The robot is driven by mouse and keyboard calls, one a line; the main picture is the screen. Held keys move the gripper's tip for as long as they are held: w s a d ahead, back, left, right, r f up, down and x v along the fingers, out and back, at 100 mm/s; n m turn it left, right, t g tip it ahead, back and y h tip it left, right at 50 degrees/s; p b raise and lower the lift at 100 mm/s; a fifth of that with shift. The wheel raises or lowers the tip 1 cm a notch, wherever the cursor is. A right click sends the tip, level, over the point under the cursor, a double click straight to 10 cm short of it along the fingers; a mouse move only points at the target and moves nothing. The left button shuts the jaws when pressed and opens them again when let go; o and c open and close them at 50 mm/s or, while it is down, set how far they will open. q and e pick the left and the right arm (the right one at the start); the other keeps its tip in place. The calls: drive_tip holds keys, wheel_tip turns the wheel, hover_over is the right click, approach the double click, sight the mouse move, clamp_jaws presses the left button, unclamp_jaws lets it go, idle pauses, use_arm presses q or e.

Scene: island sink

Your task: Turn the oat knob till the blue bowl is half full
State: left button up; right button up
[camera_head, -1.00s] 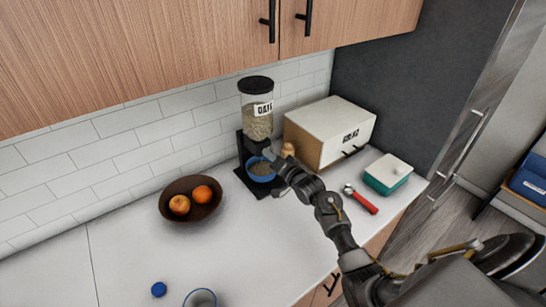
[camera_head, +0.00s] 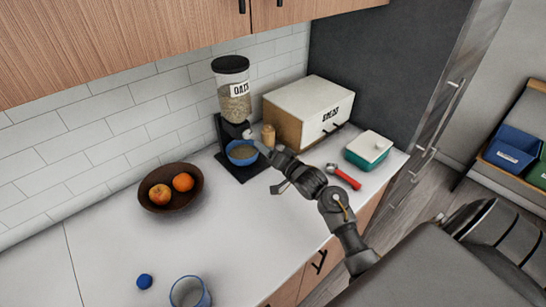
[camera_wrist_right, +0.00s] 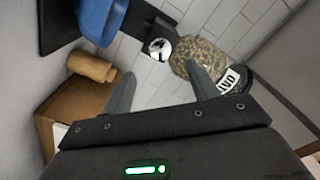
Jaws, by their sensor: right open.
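The oat dispenser (camera_head: 234,95) stands against the tiled wall, a clear canister labelled OATS with a black lid, part full of oats. Its round silver knob (camera_head: 249,134) is on the front, below the canister. The knob (camera_wrist_right: 159,48) also shows in the right wrist view, beyond my fingers. The blue bowl (camera_head: 233,160) sits on the black base under the outlet, with oats inside; the exact level is hard to read. My right gripper (camera_head: 268,168) is open and empty, in front of the bowl and apart from the knob. My left gripper is not in view.
A wooden shaker (camera_head: 268,136) and a white-fronted bread box (camera_head: 310,108) stand right of the dispenser. A red-handled tool (camera_head: 344,177) and a lidded teal dish (camera_head: 368,150) lie further right.

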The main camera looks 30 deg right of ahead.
drive_tip(key=shift+s+d+b, duration=0.15)
drive_tip(key=shift+s, duration=0.65)
drive_tip(key=shift+s+d+b, duration=0.1)
drive_tip(key=shift+s+b, duration=0.05)
drive_tip(key=shift+s, duration=0.6)
